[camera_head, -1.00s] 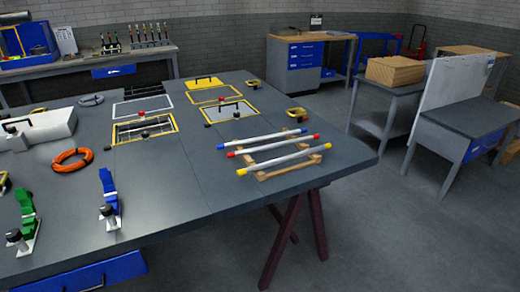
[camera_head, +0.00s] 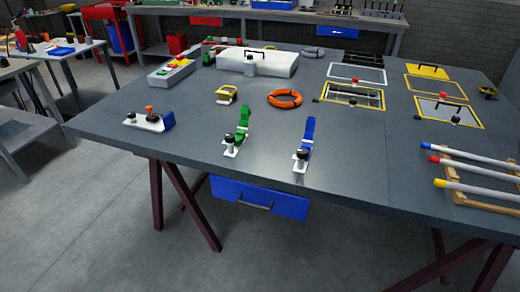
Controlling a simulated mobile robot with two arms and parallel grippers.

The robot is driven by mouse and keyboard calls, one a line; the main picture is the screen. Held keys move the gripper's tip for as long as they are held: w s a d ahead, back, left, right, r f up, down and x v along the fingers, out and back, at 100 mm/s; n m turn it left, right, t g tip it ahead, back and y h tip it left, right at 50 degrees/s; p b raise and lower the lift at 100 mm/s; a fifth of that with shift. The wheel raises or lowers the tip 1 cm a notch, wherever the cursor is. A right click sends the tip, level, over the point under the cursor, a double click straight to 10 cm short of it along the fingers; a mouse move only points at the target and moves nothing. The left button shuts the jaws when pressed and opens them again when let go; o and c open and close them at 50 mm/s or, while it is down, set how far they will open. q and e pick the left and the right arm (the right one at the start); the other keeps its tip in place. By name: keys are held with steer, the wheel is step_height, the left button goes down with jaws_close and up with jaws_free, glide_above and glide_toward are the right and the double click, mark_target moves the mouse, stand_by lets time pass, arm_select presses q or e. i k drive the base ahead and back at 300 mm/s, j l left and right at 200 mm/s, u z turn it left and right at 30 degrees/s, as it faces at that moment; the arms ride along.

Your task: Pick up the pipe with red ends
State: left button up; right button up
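Three pale pipes lie side by side on a wooden rack (camera_head: 459,197) at the right edge of the table. The pipe with red ends (camera_head: 475,168) is the middle one, with its red left end showing. The pipe with blue ends (camera_head: 470,151) lies behind it and the pipe with yellow ends (camera_head: 480,190) lies in front. Their right ends are cut off by the picture edge. Neither of my grippers is in view.
The large grey table (camera_head: 270,170) holds an orange ring (camera_head: 285,99), a green clamp-like piece (camera_head: 242,126), a blue one (camera_head: 308,136), a white box (camera_head: 257,62) and yellow-framed panels (camera_head: 450,111). A blue drawer (camera_head: 259,196) hangs under the front edge. Floor in front is clear.

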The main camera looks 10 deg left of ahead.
mark_target(512, 179)
steer(key=l+u, duration=0.1)
steer(key=u, duration=0.55)
steer(key=l+u, duration=0.25)
steer(key=k+l+u, duration=0.3)
steer(key=l, duration=0.15)
steer(key=l+u, duration=0.25)
steer(key=k+l+u, duration=0.3)
steer(key=i+l, duration=0.1)
